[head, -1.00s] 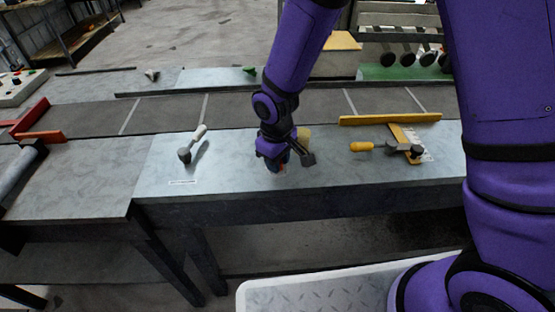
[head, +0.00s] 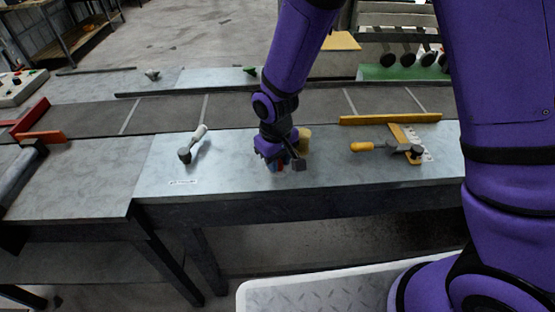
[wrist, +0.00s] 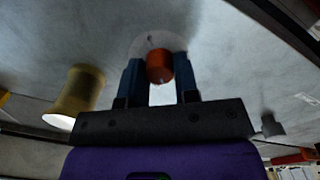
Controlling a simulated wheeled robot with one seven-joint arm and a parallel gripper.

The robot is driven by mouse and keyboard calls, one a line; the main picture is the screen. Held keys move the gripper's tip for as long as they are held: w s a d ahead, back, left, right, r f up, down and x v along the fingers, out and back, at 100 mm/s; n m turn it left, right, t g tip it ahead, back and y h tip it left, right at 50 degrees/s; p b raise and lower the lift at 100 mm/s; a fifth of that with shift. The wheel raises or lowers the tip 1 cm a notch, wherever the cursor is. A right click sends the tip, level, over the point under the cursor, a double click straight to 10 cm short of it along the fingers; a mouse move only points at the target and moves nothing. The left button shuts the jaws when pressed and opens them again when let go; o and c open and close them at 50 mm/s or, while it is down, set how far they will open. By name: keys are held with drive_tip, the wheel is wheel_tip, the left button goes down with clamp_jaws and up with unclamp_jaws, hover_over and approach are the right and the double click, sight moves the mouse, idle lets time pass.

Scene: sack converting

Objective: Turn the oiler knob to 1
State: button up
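The oiler knob, a red-orange round knob (wrist: 160,67), stands on a pale round plate (wrist: 150,43) in the wrist view. My gripper (wrist: 160,72) has one blue finger on each side of it, and both fingers appear to touch its sides. In the head view my gripper (head: 278,166) points down at the grey bench top, where only a bit of red shows beside the fingers. Any scale marks or pointer on the knob cannot be read.
A yellow cylinder (wrist: 77,92) stands close beside my gripper. A white-handled tool (head: 194,144) lies to the left on the bench (head: 230,180), and a yellow-handled tool (head: 385,148) to the right. A dark belt (head: 250,107) runs behind.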

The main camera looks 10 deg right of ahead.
drive_tip(key=o, duration=0.4)
drive_tip(key=shift+o, duration=0.2)
drive_tip(key=shift+r, duration=0.1)
wheel_tip(320, 180, up, 11)
drive_tip(key=shift+a, duration=0.2)
drive_tip(key=shift+d, duration=0.1)
drive_tip(key=s+d+r+m+t, duration=0.2)
drive_tip(key=s+d+r+m, duration=0.15)
drive_tip(key=d+r, duration=1.05)
drive_tip(key=s+d+r+m+t, duration=0.1)
drive_tip(key=s+d+r, duration=0.2)
drive_tip(key=s+d, duration=0.2)
drive_tip(key=s+d+r+m+t, duration=0.2)
drive_tip(key=s+d+r, duration=0.2)
drive_tip(key=s, duration=0.6)
drive_tip(key=shift+d+r, duration=0.25)
drive_tip(key=shift+d, duration=0.65)
